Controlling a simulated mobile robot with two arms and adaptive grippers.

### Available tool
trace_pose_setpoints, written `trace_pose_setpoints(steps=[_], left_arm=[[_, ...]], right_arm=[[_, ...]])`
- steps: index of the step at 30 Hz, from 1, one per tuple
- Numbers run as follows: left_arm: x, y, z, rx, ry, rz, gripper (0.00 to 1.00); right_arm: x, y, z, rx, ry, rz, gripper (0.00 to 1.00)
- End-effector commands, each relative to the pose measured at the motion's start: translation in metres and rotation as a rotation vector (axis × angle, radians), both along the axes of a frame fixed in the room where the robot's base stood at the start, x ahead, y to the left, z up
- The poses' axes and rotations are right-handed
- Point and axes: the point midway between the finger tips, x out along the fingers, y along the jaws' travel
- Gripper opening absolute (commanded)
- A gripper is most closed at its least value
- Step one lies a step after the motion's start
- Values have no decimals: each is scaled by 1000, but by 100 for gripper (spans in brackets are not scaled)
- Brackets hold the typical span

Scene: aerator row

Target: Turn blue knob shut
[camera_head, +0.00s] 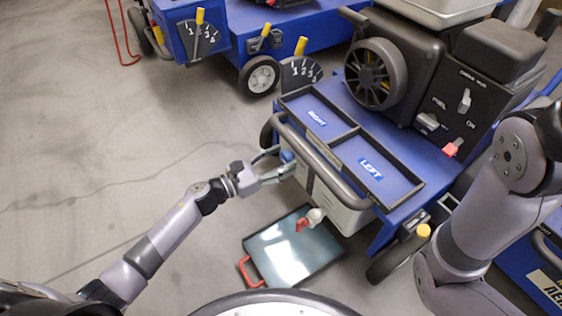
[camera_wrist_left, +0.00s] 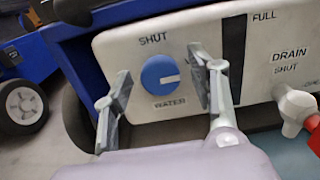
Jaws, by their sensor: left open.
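The blue knob (camera_wrist_left: 160,75) is on a pale panel (camera_wrist_left: 125,45), between the words SHUT above and WATER below. Its white mark points to the right, not up at SHUT. In the head view the knob (camera_head: 287,156) shows small and partly covered at the panel's left end. My left gripper (camera_head: 281,164) is open, with one finger on each side of the knob. In the left wrist view gaps show between the fingers and the knob; whether the tips reach its depth I cannot tell. My right arm shows at the right, but its gripper is out of view.
A drain valve with a red handle (camera_head: 302,224) sticks out right of the knob. A grey tray (camera_head: 290,248) lies on the floor below. Open floor lies left.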

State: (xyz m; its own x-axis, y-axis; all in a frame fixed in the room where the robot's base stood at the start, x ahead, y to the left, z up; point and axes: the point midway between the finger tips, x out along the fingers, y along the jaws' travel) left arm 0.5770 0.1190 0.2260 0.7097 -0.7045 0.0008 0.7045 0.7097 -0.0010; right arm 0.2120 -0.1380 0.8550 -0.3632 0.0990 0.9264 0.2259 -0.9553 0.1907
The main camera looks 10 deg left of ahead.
Motion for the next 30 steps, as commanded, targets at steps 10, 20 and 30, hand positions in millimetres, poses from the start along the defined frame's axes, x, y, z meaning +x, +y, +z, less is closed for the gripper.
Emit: trace_pose_setpoints(steps=[10,20,30], left_arm=[[4,-4,0,0,0,1,53],[3,-3,0,0,0,0,32],[3,-4,0,0,0,-1,9]], right_arm=[[0,0,-1,0,0,0,40],[0,0,-2,0,0,0,40],[0,0,-2,0,1,0,40]])
